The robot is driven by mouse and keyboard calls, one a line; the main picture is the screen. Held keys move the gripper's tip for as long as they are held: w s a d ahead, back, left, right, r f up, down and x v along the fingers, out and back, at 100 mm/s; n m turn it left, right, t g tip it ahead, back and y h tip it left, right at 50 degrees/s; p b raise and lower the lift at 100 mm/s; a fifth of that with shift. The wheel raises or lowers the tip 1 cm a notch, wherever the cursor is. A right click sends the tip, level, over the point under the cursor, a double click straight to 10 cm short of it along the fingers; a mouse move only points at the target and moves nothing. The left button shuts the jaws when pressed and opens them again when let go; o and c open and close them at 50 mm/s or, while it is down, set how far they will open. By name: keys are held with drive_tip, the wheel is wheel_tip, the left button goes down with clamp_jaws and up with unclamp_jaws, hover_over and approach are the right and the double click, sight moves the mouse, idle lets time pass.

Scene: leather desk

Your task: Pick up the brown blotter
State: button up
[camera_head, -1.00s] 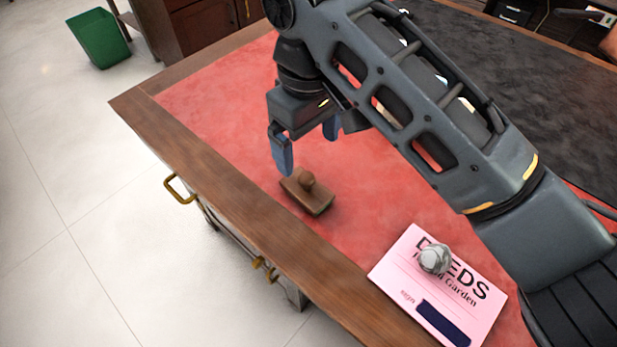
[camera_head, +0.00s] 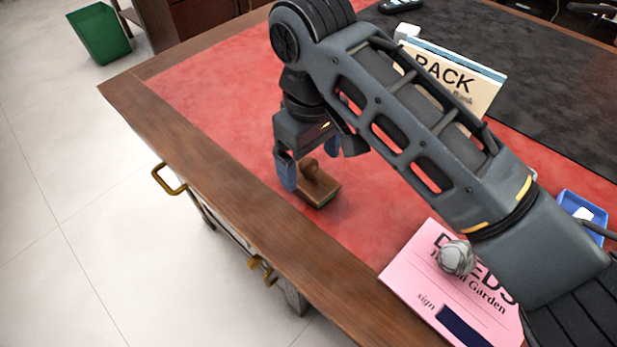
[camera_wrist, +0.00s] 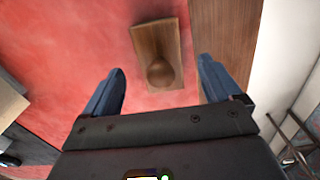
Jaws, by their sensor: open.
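The brown blotter (camera_head: 322,188) is a wooden block with a round knob on top. It lies on the red leather near the desk's front edge. It also shows in the wrist view (camera_wrist: 157,42), upper middle, with its knob toward me and lying between the lines of the two fingers. My gripper (camera_head: 312,180) is open and empty, with blue fingers just above and beside the blotter. In the head view one finger hides part of the blotter's left end. In the wrist view the fingertips (camera_wrist: 160,75) stand apart on either side of the knob, with gaps to both.
A pink card (camera_head: 430,290) with a grey stone-like lump (camera_head: 456,258) lies to the right. A blue tray (camera_head: 583,212) is at the right. The wooden desk edge (camera_head: 215,185) runs close in front.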

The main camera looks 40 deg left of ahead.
sight(308, 174)
drive_tip(key=f, duration=0.4)
drive_tip(key=shift+w+a+f, duration=0.1)
drive_tip(key=shift+a+f, duration=0.15)
drive_tip(key=shift+f, duration=0.15)
drive_tip(key=shift+c, duration=0.2)
drive_tip(key=c, duration=1.3)
drive_tip(key=shift+o, duration=0.2)
drive_tip(key=shift+r, duration=0.15)
wheel_tip(308, 174, up, 4)
drive_tip(key=shift+r, duration=0.15)
drive_tip(key=d+r+p, duration=0.1)
drive_tip(key=d+r, duration=0.5)
drive_tip(key=d, duration=0.5)
drive_tip(key=shift+s+d+r+p, duration=0.25)
drive_tip(key=shift+s+d+p, duration=0.1)
drive_tip(key=shift+s, duration=0.1)
